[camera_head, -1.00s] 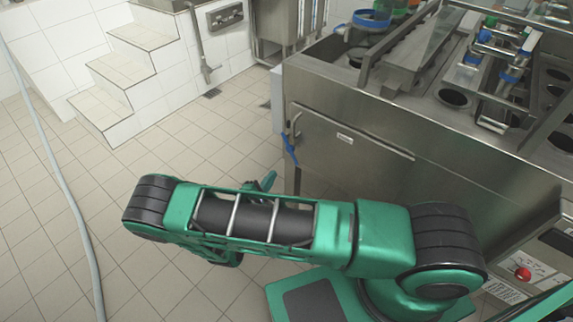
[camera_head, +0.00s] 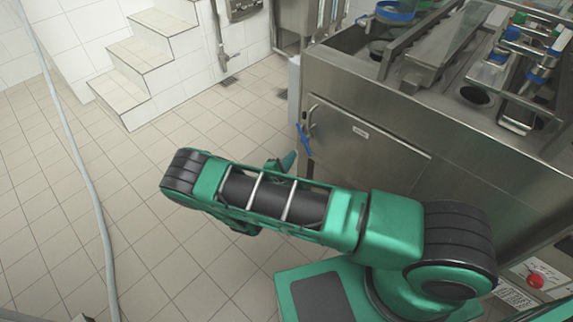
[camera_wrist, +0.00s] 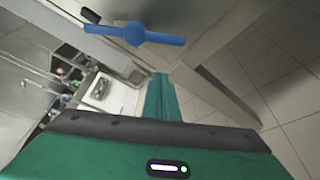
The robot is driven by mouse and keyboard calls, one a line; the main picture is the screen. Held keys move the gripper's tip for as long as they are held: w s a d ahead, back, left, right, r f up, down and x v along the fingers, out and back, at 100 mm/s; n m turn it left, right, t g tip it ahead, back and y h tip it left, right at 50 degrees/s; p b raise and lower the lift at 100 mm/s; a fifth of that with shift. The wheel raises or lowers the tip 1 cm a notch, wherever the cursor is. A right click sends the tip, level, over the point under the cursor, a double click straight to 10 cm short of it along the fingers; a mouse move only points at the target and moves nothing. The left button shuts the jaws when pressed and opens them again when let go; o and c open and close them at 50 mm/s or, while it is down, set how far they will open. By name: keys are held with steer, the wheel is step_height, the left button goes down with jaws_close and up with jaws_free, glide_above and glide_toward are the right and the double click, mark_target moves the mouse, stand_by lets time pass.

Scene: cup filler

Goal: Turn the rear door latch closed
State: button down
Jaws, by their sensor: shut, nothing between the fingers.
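The door latch is a blue two-armed handle (camera_head: 304,140) at the left edge of the steel cabinet door (camera_head: 355,155). In the wrist view the blue latch (camera_wrist: 135,34) lies nearly level across the upper middle, with a round hub at its centre. My gripper (camera_head: 287,161) is just below and left of the latch in the head view, partly hidden behind my green arm. In the wrist view my gripper's green fingers (camera_wrist: 160,90) are together and empty, with their tips below the latch and apart from it.
The steel machine (camera_head: 440,130) fills the right side, with a red button (camera_head: 536,280) at lower right. White tiled steps (camera_head: 150,45) stand at the back left. A grey hose (camera_head: 85,170) runs down the left. The tiled floor between is clear.

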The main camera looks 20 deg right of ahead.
steer(key=shift+s+d+r, duration=0.15)
steer(key=shift+d+r, duration=0.1)
steer(key=shift+d, duration=0.35)
steer(key=shift+s+d+r, duration=0.1)
steer(key=shift+d+r, duration=0.2)
steer(key=shift+d, duration=0.3)
steer(key=shift+s+d+r, duration=0.15)
steer(key=shift+d+r, duration=0.1)
steer(key=shift+d, duration=0.35)
steer(key=shift+d, duration=0.25)
